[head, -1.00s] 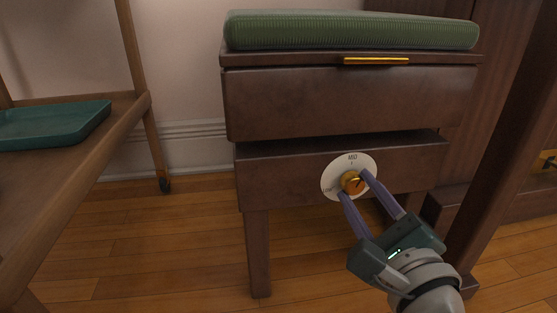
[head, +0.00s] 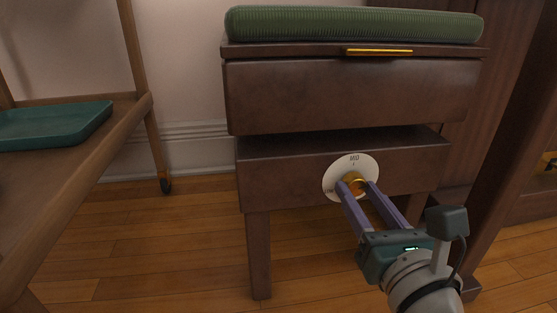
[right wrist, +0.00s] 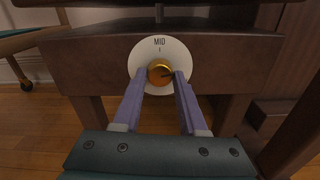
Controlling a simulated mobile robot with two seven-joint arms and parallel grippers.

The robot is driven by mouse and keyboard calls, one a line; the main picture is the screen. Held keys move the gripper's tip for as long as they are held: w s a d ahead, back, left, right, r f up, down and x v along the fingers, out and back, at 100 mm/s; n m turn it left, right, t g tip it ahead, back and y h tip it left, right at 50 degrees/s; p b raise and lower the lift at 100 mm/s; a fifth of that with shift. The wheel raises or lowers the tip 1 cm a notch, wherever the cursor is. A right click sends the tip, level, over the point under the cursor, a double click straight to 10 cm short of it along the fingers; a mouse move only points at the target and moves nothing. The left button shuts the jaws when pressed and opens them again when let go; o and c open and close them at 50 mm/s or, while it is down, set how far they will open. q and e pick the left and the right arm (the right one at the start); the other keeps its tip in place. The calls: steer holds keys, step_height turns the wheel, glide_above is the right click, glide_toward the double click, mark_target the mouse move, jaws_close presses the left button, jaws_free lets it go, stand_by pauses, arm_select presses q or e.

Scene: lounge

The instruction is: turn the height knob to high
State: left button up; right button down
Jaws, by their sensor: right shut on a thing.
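A brass-orange knob (head: 355,182) sits on a round white dial (head: 333,175) on the front of the stool's lower box (head: 290,176). MID is printed at the dial's top, and small, hard-to-read lettering shows at its left. In the right wrist view the knob (right wrist: 160,71) has a dark pointer line aimed to the right, away from MID. My right gripper (head: 358,188) is shut on the knob, one purple finger on each side; the fingers also show in the right wrist view (right wrist: 161,80). My left gripper is not in view.
The stool's upper box (head: 350,95) with a green ribbed cushion (head: 350,25) overhangs the knob, with a gap between the boxes. A wooden cart (head: 60,165) with a teal tray (head: 50,125) stands left. A dark wooden post (head: 510,140) is close on the right.

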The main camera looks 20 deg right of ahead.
steer(key=m, duration=0.5)
steer(key=shift+r, duration=0.1)
steer(key=shift+m, duration=1.7)
steer(key=shift+c, duration=2.2)
jaws_free()
steer(key=v, duration=1)
